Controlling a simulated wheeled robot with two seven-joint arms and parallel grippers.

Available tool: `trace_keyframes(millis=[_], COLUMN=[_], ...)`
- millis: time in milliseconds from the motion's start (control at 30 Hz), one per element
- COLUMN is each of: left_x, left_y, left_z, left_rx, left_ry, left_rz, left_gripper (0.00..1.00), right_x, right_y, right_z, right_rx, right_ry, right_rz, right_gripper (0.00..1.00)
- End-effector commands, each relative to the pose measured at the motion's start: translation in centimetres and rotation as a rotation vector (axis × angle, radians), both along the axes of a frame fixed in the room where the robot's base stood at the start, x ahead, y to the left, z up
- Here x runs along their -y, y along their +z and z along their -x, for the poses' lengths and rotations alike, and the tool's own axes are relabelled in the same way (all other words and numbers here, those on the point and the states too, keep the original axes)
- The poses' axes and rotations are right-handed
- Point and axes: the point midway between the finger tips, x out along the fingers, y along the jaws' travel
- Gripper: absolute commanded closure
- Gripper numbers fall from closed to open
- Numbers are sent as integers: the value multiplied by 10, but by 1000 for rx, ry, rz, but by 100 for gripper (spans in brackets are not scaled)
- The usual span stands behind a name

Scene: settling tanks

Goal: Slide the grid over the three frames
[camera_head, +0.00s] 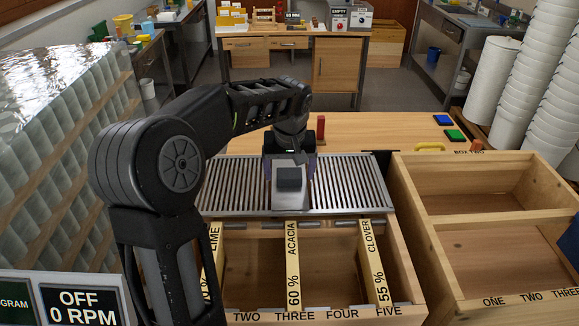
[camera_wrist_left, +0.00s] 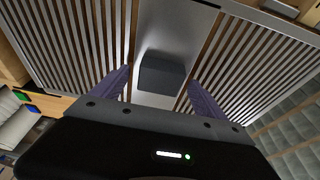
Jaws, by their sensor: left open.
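The grid (camera_head: 345,188), a slatted metal panel, lies across the back part of a wooden box (camera_head: 409,290). A dark block-shaped grip (camera_head: 289,179) stands on its plain middle strip. Three labelled frames sit in the box in front of the grid: lime (camera_head: 216,245), partly hidden by my left arm, acacia (camera_head: 292,265) and clover (camera_head: 373,262). My left gripper (camera_head: 289,168) is open above the grid. In the left wrist view its purple fingers (camera_wrist_left: 158,82) are on either side of the dark grip (camera_wrist_left: 161,72), apart from it. My right gripper is not shown.
A second wooden box (camera_head: 430,235) with compartments stands close on the right. A red upright piece (camera_head: 320,128) is behind the grid. Blue (camera_head: 443,120) and green (camera_head: 455,135) blocks lie behind to the right. White stacked tubs (camera_head: 545,80) stand beyond.

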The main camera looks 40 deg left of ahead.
Motion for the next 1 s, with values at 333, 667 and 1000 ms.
trace_keyframes(millis=[333, 667, 1000], left_x=[0, 0, 0], left_y=[0, 0, 0], left_z=[0, 0, 0], left_rx=[0, 0, 0], left_ry=[0, 0, 0], left_rz=[0, 0, 0], left_gripper=[38, 65, 92], right_x=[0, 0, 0], right_y=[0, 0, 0], right_z=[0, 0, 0], right_rx=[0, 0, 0], right_ry=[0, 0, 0], right_rz=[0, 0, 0], right_gripper=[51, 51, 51])
